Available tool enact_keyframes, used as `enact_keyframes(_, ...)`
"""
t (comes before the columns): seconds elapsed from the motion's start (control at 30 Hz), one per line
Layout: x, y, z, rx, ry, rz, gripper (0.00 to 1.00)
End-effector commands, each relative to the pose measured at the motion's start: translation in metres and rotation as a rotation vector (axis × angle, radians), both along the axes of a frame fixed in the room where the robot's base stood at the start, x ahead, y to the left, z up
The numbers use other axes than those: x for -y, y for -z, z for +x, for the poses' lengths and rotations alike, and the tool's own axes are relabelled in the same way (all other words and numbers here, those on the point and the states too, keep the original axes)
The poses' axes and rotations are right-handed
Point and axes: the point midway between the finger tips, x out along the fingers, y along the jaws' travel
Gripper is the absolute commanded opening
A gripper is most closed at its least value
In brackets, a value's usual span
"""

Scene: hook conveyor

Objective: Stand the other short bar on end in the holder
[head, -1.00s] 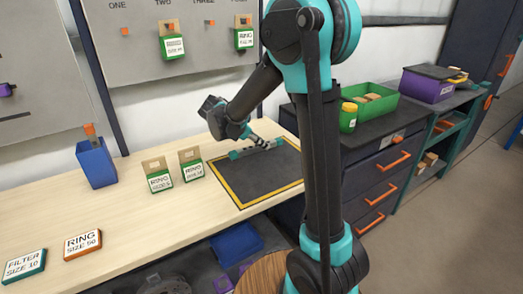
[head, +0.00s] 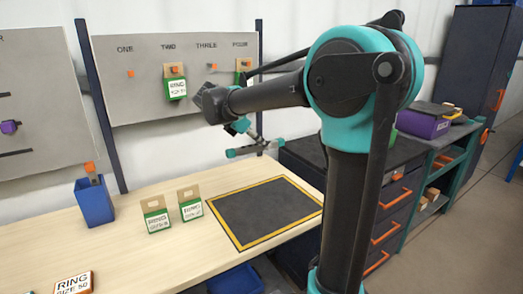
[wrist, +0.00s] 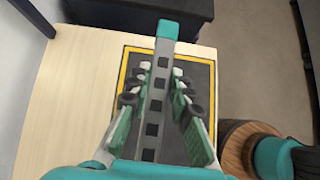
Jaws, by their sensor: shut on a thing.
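A grey bar with teal ends (head: 240,152) hangs above the dark mat, held near its middle and lying roughly level. In the wrist view the bar (wrist: 155,105) shows dark square holes and a teal far end, with a finger on each side. My gripper (head: 261,142) is shut on this bar, clear of the mat. The blue holder (head: 95,205) stands on the bench at the left, well apart from my gripper. A piece with an orange top (head: 90,170) stands upright in it; its lower part is hidden.
The yellow-edged mat (head: 265,212) is bare. Two green-and-white ring cards (head: 157,220) (head: 190,208) stand between the holder and the mat. A ring size 50 label (head: 73,284) lies at the front left. A numbered hook board (head: 140,95) is behind the bench.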

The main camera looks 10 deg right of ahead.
Motion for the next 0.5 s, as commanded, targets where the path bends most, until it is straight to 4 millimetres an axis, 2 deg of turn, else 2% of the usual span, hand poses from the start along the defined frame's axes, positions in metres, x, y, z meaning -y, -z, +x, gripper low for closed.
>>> enact_keyframes(0.5, 0.017, -0.037, -0.041, 0.000, 0.000, 0.000, 0.00)
